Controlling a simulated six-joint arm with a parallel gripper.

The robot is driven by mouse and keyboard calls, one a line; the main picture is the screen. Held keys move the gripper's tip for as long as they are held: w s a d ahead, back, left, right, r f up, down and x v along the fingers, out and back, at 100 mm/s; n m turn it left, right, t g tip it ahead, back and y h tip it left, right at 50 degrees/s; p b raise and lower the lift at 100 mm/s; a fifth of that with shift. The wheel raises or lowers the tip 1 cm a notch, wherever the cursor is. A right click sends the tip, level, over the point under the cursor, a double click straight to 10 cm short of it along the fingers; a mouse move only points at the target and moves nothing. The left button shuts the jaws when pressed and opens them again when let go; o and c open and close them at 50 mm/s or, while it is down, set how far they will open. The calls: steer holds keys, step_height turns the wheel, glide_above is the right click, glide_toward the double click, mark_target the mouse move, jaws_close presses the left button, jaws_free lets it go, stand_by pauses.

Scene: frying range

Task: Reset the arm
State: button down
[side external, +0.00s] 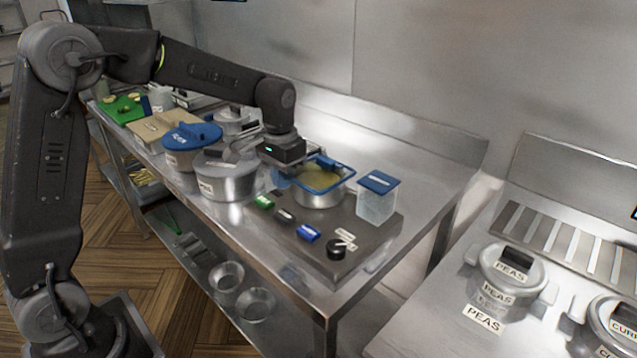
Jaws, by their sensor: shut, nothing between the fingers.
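My gripper (284,155) hangs from my arm over the steel table, pointing down. It is between the large steel pot (226,182) and the small pan (318,197) with yellow contents and a blue rim. It is shut and holds nothing that shows. Its fingertips are hard to make out against the things behind it, and I cannot tell whether they touch anything. My arm reaches across from the left, its forearm above the lidded pots.
A grey hob (375,235) carries coloured blocks and a black knob (336,249). A blue-lidded clear container (377,197) stands on the right. A blue-lidded pot (191,147), a tan board (160,127) and a green board (122,108) lie left. A peas pot (512,270) is on another counter.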

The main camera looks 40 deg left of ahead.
steer(key=shift+r, duration=0.1)
stand_by(0.4)
steer(key=s+d+r+t, duration=0.35)
steer(key=s+r, duration=0.45)
steer(key=s, duration=0.4)
steer(key=s+d+t, duration=0.2)
steer(key=s, duration=0.9)
steer(key=shift+f, duration=0.15)
steer(key=shift+s, duration=0.1)
